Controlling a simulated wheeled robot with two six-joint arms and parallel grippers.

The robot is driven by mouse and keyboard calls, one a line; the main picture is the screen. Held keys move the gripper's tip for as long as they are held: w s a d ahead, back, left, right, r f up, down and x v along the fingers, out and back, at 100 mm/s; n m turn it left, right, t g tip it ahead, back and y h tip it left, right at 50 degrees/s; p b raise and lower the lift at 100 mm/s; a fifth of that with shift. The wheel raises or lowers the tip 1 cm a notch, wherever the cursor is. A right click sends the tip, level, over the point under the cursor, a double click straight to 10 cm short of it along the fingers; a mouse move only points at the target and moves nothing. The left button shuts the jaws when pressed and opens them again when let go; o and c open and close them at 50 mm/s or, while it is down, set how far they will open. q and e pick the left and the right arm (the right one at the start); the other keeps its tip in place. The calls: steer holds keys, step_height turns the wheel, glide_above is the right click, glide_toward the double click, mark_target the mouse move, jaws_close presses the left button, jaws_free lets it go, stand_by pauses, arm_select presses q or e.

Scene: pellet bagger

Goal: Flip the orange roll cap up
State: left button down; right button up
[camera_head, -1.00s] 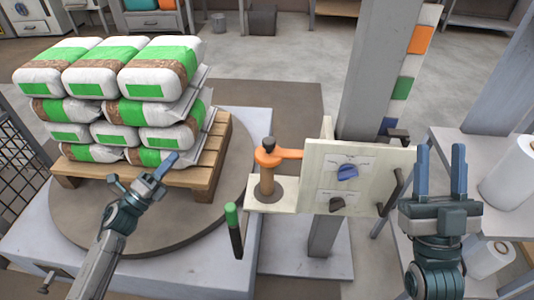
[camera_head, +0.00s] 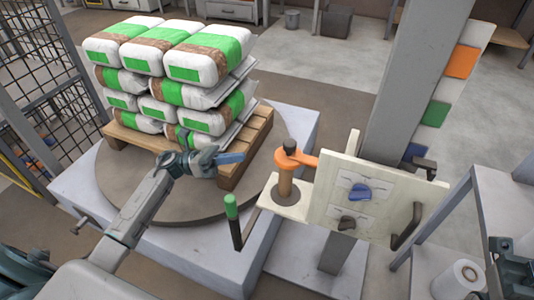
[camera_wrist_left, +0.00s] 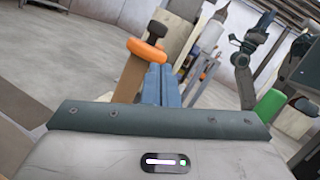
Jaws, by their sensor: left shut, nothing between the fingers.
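The orange roll cap (camera_head: 290,158) sits on top of a brown roll (camera_head: 285,183) on a pale shelf beside the panel. It has a dark knob on top and an orange arm reaching right. In the left wrist view the cap (camera_wrist_left: 147,51) stands just beyond and left of the fingertips. My left gripper (camera_head: 232,158) is shut and empty, left of the cap at about its height in the picture, with a gap between them. Its blue fingers lie together in the left wrist view (camera_wrist_left: 161,84). My right gripper (camera_head: 512,260) is partly cut off at the right edge.
A pale panel (camera_head: 378,215) with blue and black knobs stands right of the roll. A green-tipped lever (camera_head: 231,207) rises in front of the shelf. Bags (camera_head: 196,62) are stacked on a pallet (camera_head: 140,141) behind the left arm. A grey post (camera_head: 400,90) stands behind the panel.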

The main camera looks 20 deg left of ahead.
arm_select(q)
glide_toward(288, 152)
steer(key=x, duration=0.5)
steer(key=shift+w+d+f+b, duration=0.2)
steer(key=shift+w+f+b, duration=0.1)
steer(key=shift+w, duration=0.05)
